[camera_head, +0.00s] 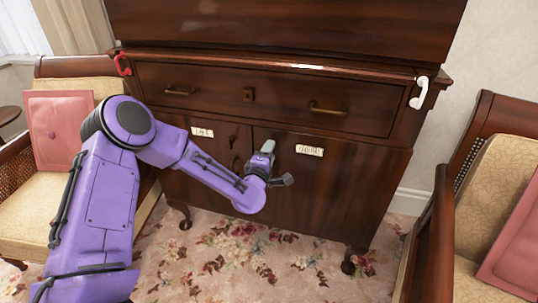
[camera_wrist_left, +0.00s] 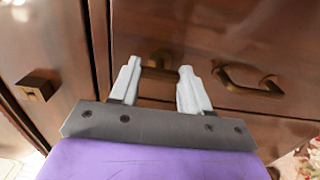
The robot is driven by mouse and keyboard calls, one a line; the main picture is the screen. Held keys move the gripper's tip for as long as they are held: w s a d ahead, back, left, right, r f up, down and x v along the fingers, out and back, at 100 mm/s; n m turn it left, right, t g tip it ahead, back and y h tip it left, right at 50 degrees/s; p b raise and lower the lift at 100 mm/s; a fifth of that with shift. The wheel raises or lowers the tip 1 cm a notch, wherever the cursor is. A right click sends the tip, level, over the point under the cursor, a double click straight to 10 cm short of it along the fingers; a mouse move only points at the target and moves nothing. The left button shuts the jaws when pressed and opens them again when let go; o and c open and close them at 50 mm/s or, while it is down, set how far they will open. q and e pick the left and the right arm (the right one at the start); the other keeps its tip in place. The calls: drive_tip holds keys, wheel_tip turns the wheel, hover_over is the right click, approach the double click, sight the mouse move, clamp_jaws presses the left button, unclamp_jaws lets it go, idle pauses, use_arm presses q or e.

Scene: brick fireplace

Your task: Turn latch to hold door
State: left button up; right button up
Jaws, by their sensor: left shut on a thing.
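A dark wooden cabinet (camera_head: 335,185) stands ahead, with two lower doors that look shut. My left gripper (camera_head: 266,147) is at the seam between the doors, near their top. In the left wrist view, its two pale fingers (camera_wrist_left: 160,68) stand on either side of a small brass latch (camera_wrist_left: 158,73), shut on it. The fingers hide part of the latch. A brass door handle (camera_wrist_left: 248,79) is to the right of the latch in that view; in the head view the handle (camera_head: 237,165) is left of the gripper. My right gripper is not in view.
A wide drawer with brass handles (camera_head: 327,108) sits above the doors. A red telephone-like piece (camera_head: 122,64) and a white one (camera_head: 420,92) are at the cabinet's upper corners. Armchairs stand at left (camera_head: 30,188) and right (camera_head: 440,245). Flowered carpet (camera_head: 225,265) lies clear in front.

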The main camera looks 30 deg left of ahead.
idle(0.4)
use_arm(q)
drive_tip(key=o, duration=1.1)
drive_tip(key=shift+c, duration=0.2)
drive_tip(key=shift+s, duration=0.1)
drive_tip(key=v, duration=1)
drive_tip(key=shift+s, duration=0.25)
